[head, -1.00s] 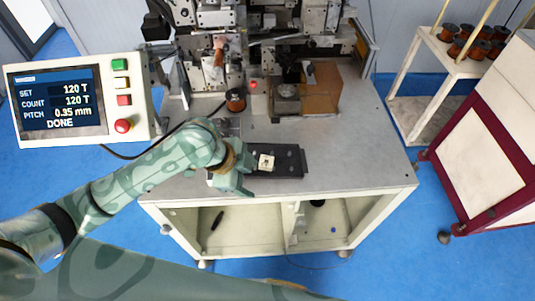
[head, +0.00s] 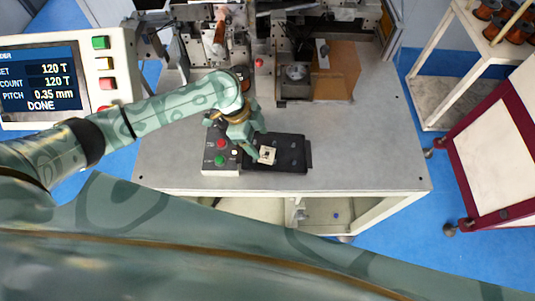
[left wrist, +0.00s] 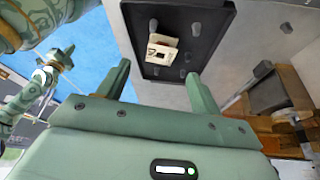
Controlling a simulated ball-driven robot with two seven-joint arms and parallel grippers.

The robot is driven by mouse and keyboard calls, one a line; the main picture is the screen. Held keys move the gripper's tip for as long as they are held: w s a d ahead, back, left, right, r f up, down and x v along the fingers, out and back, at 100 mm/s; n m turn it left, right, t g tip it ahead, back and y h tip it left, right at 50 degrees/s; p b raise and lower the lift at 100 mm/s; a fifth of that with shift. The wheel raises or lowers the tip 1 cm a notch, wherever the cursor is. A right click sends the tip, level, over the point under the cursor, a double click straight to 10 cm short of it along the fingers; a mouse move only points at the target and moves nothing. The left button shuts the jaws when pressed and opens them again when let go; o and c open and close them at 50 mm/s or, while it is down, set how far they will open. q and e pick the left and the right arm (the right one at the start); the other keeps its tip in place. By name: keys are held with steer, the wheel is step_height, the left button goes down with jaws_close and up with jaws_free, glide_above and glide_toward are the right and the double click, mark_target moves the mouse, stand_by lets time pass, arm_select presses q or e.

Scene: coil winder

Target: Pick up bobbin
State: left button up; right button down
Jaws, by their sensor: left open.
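The bobbin (head: 267,155) is a small cream, square-flanged piece on a black tray (head: 290,164) near the front of the grey bench. My left gripper (head: 258,144) is open, just beside and above the bobbin on its left side. In the left wrist view the bobbin (left wrist: 163,48) lies beyond the two spread fingertips (left wrist: 158,71), roughly in line with the gap between them. Nothing is between the fingers.
A button box (head: 221,157) stands left of the tray. Several grey pegs rise from the tray. The winding machine (head: 230,45) and an amber block (head: 336,74) stand behind. A display panel (head: 45,80) reads DONE. Bare bench (head: 375,150) lies to the right.

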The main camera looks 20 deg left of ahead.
mark_target(269, 156)
arm_select(q)
steer(key=x, duration=0.3)
steer(key=shift+a, duration=0.15)
steer(key=x, duration=0.3)
steer(key=shift+w+f, duration=0.1)
steer(key=shift+c, duration=0.9)
steer(key=c, duration=0.9)
steer(key=shift+c, duration=0.3)
arm_select(e)
steer(key=w, duration=0.2)
steer(key=shift+w+a+f+t, duration=0.15)
steer(key=shift+w+a+t, duration=0.15)
steer(key=shift+w, duration=0.05)
